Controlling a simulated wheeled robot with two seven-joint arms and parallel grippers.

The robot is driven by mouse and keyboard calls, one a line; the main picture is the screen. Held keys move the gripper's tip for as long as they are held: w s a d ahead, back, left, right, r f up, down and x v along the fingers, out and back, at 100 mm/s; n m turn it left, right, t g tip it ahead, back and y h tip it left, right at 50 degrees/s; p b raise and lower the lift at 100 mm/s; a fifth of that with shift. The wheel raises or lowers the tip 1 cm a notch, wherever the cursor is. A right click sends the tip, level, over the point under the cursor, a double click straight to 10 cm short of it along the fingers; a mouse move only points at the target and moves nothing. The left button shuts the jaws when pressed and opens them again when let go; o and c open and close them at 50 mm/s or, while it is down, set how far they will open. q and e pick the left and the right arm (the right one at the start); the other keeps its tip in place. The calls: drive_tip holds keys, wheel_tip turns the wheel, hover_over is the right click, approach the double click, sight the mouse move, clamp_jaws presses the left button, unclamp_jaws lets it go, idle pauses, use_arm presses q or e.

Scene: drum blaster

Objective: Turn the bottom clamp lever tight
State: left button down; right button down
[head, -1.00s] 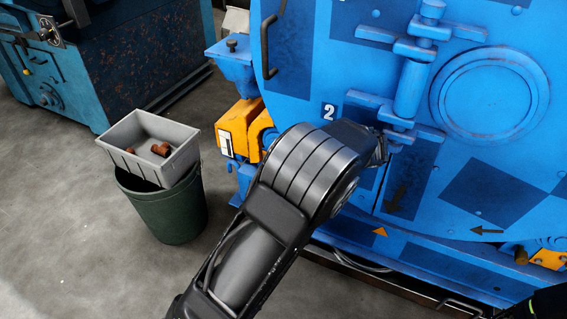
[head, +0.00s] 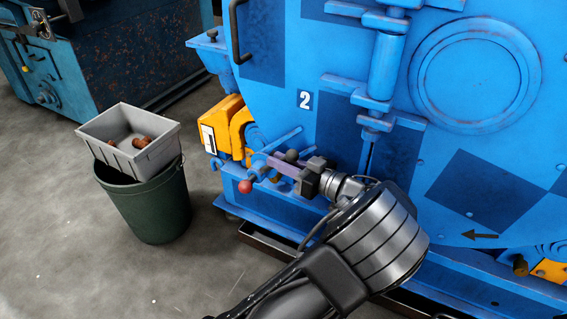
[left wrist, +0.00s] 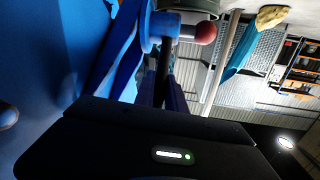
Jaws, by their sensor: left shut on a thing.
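The bottom clamp lever shows at the lower left edge of the blue drum door, with a red ball knob (head: 245,187) beside a blue hub (head: 259,166). In the left wrist view the red knob (left wrist: 205,33) sits right of the blue hub (left wrist: 158,28), and a dark rod runs from the hub toward my jaws. My left gripper (head: 275,164) points left and is shut on the lever close to the hub; the exact contact is partly hidden by the fingers. A dark ball (head: 291,155) shows just above the fingers. My right gripper is not in view.
The blue drum door (head: 330,120) with a "2" label stands close behind the gripper. A yellow bracket (head: 225,125) is just left of it. A grey bin (head: 130,150) with brown pieces rests on a green bucket (head: 150,205). Open floor lies at the lower left.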

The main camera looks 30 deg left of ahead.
use_arm(q)
drive_tip(key=shift+d+f, duration=0.1)
drive_tip(key=c, duration=1.4)
unclamp_jaws()
drive_tip(key=shift+d+p, duration=0.3)
drive_tip(key=shift+d, duration=0.2)
drive_tip(key=d, duration=0.2)
drive_tip(key=d+p, duration=0.1)
drive_tip(key=d, duration=0.1)
drive_tip(key=s+d+p, duration=0.1)
drive_tip(key=d, duration=0.1)
drive_tip(key=shift+d+r, duration=0.2)
drive_tip(key=shift+d, duration=0.15)
